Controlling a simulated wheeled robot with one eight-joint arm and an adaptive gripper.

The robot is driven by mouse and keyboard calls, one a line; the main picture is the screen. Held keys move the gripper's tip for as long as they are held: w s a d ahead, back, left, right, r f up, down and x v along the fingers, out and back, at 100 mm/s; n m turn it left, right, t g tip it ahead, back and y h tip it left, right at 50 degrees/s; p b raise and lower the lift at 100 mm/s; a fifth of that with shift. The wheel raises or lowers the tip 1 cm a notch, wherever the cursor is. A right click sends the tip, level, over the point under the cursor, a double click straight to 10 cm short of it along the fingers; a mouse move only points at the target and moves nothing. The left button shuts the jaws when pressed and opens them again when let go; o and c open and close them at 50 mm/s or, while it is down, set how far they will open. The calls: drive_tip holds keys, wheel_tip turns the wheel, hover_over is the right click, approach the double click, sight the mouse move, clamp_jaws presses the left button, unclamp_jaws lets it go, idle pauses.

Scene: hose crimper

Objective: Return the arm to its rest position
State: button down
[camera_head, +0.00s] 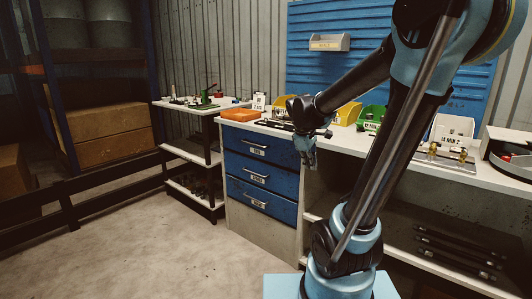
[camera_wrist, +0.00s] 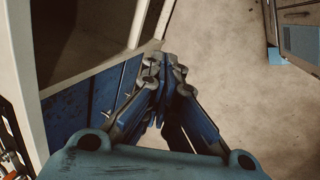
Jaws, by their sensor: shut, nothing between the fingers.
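My gripper (camera_head: 308,158) hangs from my folded arm in the head view, pointing down in front of the workbench, by the right edge of the blue drawers. In the wrist view my gripper (camera_wrist: 166,70) has its fingertips together, with nothing between them and floor below and to the right. My arm rises at the right of the head view, bends at the top and reaches back down to the left. It hides part of the bench.
The workbench (camera_head: 345,141) carries bins and fittings. Its blue drawers (camera_head: 262,173) are shut. A side shelf (camera_head: 188,154) with small tools and a rack of cardboard boxes (camera_head: 105,117) stand left. A black rail runs before the rack. Floor (camera_head: 150,245) at front left is clear.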

drive_tip(key=s+f+m+y, duration=0.1)
drive_tip(key=s+f+m, duration=0.2)
drive_tip(key=s, duration=0.4)
drive_tip(key=s+d+f+m+y, duration=0.1)
drive_tip(key=s+f+m, duration=0.2)
drive_tip(key=s, duration=0.4)
drive_tip(key=s+d+f+m+g, duration=0.1)
drive_tip(key=s+f+m, duration=0.2)
drive_tip(key=s+m, duration=0.2)
drive_tip(key=s, duration=0.2)
drive_tip(key=shift+s+f+y, duration=0.25)
drive_tip(key=shift+s+y, duration=0.15)
